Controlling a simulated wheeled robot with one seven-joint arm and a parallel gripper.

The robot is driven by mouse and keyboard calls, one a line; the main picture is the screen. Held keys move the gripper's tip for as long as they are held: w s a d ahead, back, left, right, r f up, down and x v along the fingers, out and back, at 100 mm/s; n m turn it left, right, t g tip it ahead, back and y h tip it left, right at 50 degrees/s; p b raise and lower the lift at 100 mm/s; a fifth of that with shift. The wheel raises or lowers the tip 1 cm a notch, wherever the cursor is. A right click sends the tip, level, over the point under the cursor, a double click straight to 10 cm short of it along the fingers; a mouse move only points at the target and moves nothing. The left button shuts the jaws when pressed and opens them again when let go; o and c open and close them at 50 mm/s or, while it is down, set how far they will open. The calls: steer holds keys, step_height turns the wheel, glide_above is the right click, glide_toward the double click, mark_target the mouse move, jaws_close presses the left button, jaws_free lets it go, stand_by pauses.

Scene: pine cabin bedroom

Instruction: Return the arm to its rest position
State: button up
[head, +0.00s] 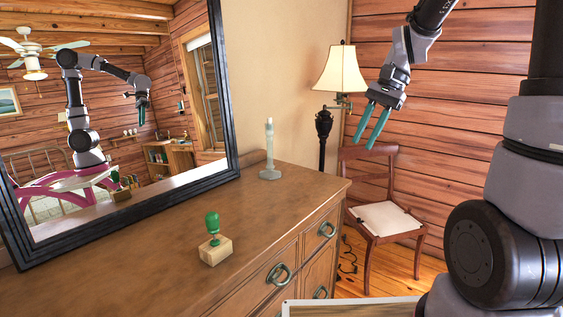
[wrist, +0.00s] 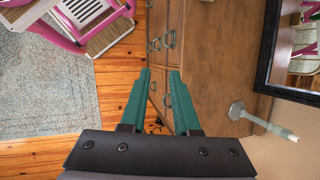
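My gripper (head: 377,126) hangs in the air to the right of the dresser, with its teal fingers pointing down. The fingers are apart and nothing is between them. In the wrist view my gripper (wrist: 160,100) also shows open and empty, with the floor and the dresser front beyond it. My arm reaches up out of the top of the head view, and a lower part of it fills the right side.
The wooden dresser (head: 150,240) bears a green-handled stamp on a wooden block (head: 214,243), a pale candlestick-like object (head: 269,155) and a black-framed mirror (head: 232,150). A lamp (head: 340,70) and a wooden chair (head: 385,215) stand beyond. A rug (wrist: 45,85) lies on the floor.

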steer(key=s+d+r+n+t+h, duration=0.2)
steer(key=s+d+r+n+t, duration=0.1)
steer(key=s+r+t, duration=0.5)
steer(key=shift+s+d+r+n+h, duration=0.4)
steer(key=shift+s+d, duration=0.45)
steer(key=shift+s, duration=0.8)
